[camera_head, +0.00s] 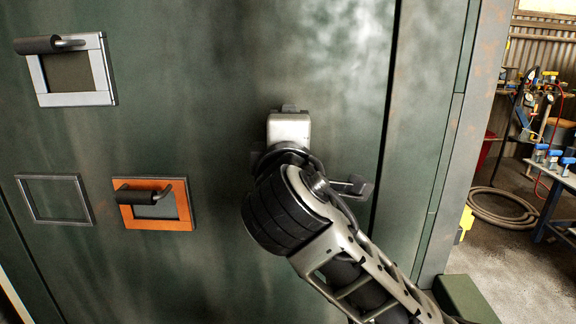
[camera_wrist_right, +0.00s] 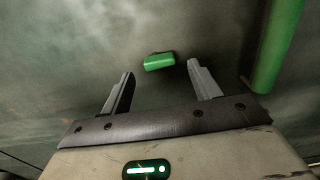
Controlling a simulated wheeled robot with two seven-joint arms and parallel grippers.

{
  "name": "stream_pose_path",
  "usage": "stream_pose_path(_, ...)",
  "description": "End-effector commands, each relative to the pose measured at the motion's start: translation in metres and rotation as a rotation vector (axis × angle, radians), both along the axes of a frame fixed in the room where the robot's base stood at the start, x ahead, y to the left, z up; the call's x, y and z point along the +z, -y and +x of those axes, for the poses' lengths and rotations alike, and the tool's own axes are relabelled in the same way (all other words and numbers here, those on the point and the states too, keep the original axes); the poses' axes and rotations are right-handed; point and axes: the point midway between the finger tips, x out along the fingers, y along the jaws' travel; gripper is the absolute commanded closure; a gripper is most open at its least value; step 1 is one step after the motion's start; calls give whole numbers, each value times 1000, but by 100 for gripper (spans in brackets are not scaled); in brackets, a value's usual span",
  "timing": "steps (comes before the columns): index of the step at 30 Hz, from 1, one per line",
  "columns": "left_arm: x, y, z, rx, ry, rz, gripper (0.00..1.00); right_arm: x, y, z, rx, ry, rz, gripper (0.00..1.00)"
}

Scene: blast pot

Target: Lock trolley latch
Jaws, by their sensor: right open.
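My right arm comes in from the lower right in the head view, and its wrist is in front of a dark green metal panel (camera_head: 215,70). My right gripper is open in the right wrist view (camera_wrist_right: 161,76), with two grey fingers spread apart. A small green block (camera_wrist_right: 158,62) shows near the panel between the fingertips, with a gap to each finger. I cannot tell whether this block is part of the latch. My left gripper is not in view.
A grey frame (camera_head: 103,70) and an orange frame (camera_head: 183,206), each with a dark handle, sit left on the panel. An empty frame (camera_head: 84,200) is beside the orange one. A green bar (camera_wrist_right: 276,45) runs right of the fingers. A coiled hose (camera_head: 505,208) lies on the floor.

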Motion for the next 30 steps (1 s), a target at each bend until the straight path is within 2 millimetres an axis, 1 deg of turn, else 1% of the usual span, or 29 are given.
stream_pose_path(1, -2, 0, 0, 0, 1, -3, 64, -2, -1, -14, 5, 1, 5, 38)
stream_pose_path(3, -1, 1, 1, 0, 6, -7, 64, -2, -1, -32, 6, 1, 4, 38)
stream_pose_path(9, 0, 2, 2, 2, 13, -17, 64, -1, -1, -79, 5, 0, 4, 38)
stream_pose_path(12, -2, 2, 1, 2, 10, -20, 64, -1, 0, -96, 4, -1, 4, 38)
stream_pose_path(15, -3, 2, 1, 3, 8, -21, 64, -1, -1, -109, 3, -1, 2, 38)
stream_pose_path(18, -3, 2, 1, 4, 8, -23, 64, -1, 0, -117, 2, -2, 2, 38)
stream_pose_path(21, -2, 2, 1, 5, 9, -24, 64, -1, 0, -120, 1, -2, 1, 38)
stream_pose_path(30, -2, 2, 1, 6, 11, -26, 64, -2, 1, -119, 0, -7, 5, 38)
